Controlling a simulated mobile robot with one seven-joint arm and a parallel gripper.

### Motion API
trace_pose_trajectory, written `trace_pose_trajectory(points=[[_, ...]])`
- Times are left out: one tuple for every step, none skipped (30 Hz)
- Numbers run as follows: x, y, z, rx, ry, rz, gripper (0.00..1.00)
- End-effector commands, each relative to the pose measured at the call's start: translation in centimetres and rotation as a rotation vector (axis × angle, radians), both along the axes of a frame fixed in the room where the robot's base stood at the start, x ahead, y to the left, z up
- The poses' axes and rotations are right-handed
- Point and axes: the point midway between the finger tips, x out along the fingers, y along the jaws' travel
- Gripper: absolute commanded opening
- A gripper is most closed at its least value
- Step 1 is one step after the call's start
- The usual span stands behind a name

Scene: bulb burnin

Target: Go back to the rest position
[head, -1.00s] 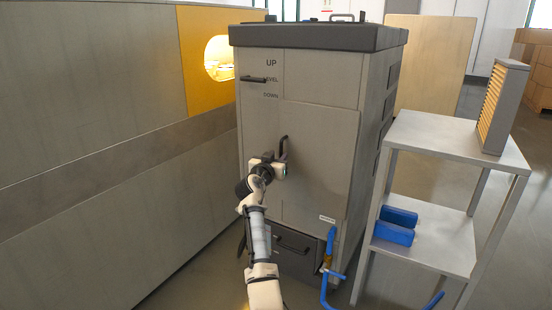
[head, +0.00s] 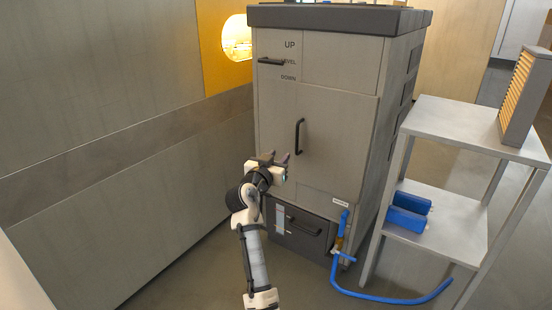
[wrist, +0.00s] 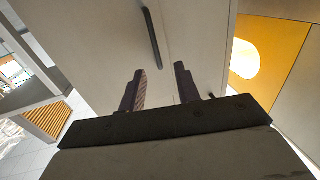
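My gripper (head: 274,158) is in front of the grey cabinet (head: 340,120), below and left of its black vertical door handle (head: 299,137). In the wrist view, the two dark fingers (wrist: 160,88) stand apart with nothing between them. The same door handle (wrist: 152,38) lies beyond the fingertips in that view, and the fingers do not touch it. The cabinet door is closed. My arm reaches up from the bottom of the head view.
A grey shelf unit (head: 465,128) stands at right, with blue objects (head: 408,212) on its lower shelf and a filter panel (head: 524,95) on top. A blue hose (head: 390,298) lies on the floor. A lower drawer (head: 300,228) is shut.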

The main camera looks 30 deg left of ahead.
Motion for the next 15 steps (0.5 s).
trace_pose_trajectory(points=[[-0.44,-0.09,-0.02,0.000,0.001,0.000,0.33],[-0.63,-0.13,-0.03,0.000,0.001,0.000,0.33],[-0.81,-0.16,0.01,0.001,0.000,0.000,0.33],[-0.92,-0.18,0.03,0.001,0.000,0.000,0.33],[-0.99,-0.19,0.03,0.001,0.000,0.000,0.33],[-1.05,-0.19,0.03,0.001,0.000,0.000,0.33],[-1.07,-0.20,0.02,0.001,0.000,0.000,0.33],[-1.08,-0.20,0.01,0.001,0.000,0.000,0.33],[-1.07,-0.19,0.01,0.001,0.000,0.000,0.33],[-1.06,-0.19,0.00,0.000,0.000,0.000,0.33],[-1.06,-0.19,0.00,0.000,0.000,0.000,0.33],[-1.06,-0.19,0.00,0.000,0.000,0.000,0.33],[-1.05,-0.18,0.00,0.000,0.000,0.000,0.33],[-1.05,-0.18,0.00,0.000,0.000,0.000,0.33],[-1.05,-0.18,0.00,0.000,0.000,0.000,0.33]])
